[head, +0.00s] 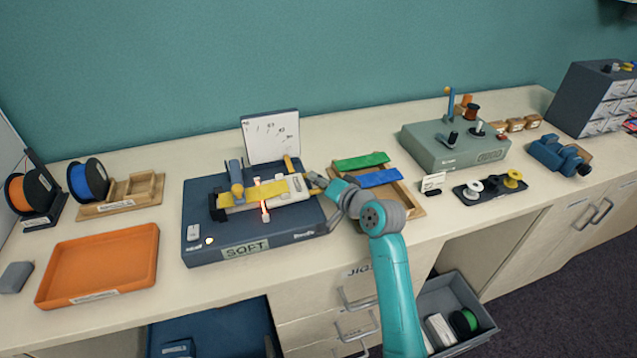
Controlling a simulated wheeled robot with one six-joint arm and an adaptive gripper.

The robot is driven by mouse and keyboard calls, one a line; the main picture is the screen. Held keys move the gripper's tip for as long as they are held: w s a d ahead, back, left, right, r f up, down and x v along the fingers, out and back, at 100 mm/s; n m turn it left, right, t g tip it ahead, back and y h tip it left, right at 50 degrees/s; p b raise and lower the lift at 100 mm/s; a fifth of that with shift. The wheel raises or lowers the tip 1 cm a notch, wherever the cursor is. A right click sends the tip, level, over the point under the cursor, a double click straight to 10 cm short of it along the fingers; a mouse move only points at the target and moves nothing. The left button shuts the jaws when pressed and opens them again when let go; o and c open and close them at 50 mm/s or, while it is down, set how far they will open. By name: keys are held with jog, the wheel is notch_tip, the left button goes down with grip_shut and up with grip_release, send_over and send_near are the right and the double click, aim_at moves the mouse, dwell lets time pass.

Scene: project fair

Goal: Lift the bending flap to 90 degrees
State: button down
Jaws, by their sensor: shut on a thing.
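The dark blue bending jig (300,240) with a "SOFT" label sits in the middle of the bench. A yellow strip (270,191) lies across its top, over a thin line that glows red. The pale bending flap (287,198) is at the strip's right part and looks close to flat. My gripper (314,182) comes in from the right and is shut at the flap's right end. The exact grip is small and partly hidden by my fingers. A white board with dark marks (271,139) stands upright behind the strip.
A wooden tray with green and blue strips (408,196) lies close to the right of my gripper. An orange tray (100,265) and spools (88,180) are left. A grey-green box with posts (455,148) stands right. Open drawers (460,290) jut out below the bench.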

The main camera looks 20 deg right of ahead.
jog(key=shift+a+r+n, duration=0.1)
jog(key=shift+r+n, duration=0.2)
jog(key=shift+r, duration=0.2)
jog(key=a+r+n+h, duration=0.1)
jog(key=r, duration=0.2)
jog(key=a+r+n+h, duration=0.1)
jog(key=r+n, duration=0.1)
jog(key=a+r+n+g+h, duration=0.1)
jog(key=r, duration=0.2)
jog(key=shift+a+r+n, duration=0.15)
jog(key=shift+r+n, duration=0.15)
jog(key=shift+n, duration=0.1)
jog(key=a+r+n+h, duration=0.4)
jog(key=a+r+n, duration=0.1)
jog(key=a, duration=0.5)
jog(key=shift+a+r+h, duration=0.15)
jog(key=shift+a+h, duration=0.15)
jog(key=shift+a, duration=0.05)
jog(key=c, duration=1.2)
grip_release()
jog(key=shift+o, duration=0.2)
